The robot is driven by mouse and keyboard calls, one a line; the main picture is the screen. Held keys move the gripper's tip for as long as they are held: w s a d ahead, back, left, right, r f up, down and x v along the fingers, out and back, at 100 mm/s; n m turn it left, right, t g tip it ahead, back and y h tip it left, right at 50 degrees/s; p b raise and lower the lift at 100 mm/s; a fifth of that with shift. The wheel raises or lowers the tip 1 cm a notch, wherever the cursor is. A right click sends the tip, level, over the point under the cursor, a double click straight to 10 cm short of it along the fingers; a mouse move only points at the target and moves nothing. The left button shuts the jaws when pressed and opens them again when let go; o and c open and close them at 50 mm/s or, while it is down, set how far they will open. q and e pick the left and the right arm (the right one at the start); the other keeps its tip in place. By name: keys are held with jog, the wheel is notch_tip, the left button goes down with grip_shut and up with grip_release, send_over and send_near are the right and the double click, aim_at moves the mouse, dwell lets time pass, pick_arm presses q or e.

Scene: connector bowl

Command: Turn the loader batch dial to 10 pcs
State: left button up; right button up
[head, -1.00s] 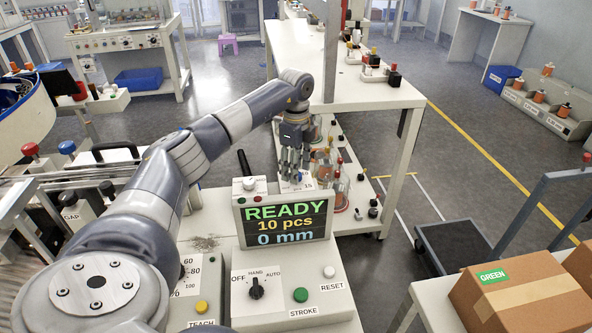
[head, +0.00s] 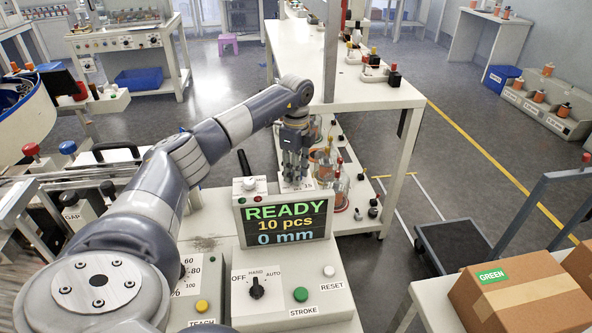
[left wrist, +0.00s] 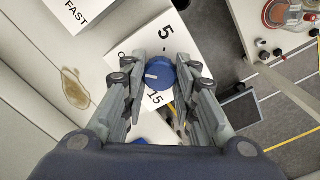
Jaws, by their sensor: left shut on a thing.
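The batch dial (left wrist: 160,74) is a round blue knob with a white pointer line, on a white panel (left wrist: 195,30) marked 5 and 15. A label left of it is partly hidden by a finger. In the left wrist view the pointer points left. My left gripper (head: 295,180) is shut on the dial, one finger on each side; it also shows in the left wrist view (left wrist: 160,85). In the head view the gripper hides the dial. The display (head: 286,222) reads READY, 10 pcs, 0 mm. My right gripper is not in view.
The press panel (head: 292,290) in front has a mode knob (head: 257,288), a green STROKE button (head: 300,294) and a white RESET button (head: 329,271). A shelf unit (head: 385,95) with jars stands just right of the gripper. A box (head: 520,297) marked GREEN is at the lower right.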

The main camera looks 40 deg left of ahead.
pick_arm(q)
jog(key=m+p, duration=0.2)
jog(key=m, duration=0.1)
jog(key=shift+r, duration=0.2)
jog(key=m+p, duration=0.1)
jog(key=m, duration=0.2)
jog(key=shift+m, duration=0.4)
jog(key=m+p, duration=0.1)
jog(key=m, duration=0.3)
jog(key=shift+f+p, duration=0.1)
jog(key=shift+p, duration=0.2)
jog(key=m, duration=0.9)
jog(key=shift+m, duration=0.3)
jog(key=m, duration=1)
jog(key=shift+a+m, duration=0.1)
jog(key=shift+m, duration=0.3)
jog(key=shift+m+b, duration=0.35)
jog(key=shift+m, duration=1.75)
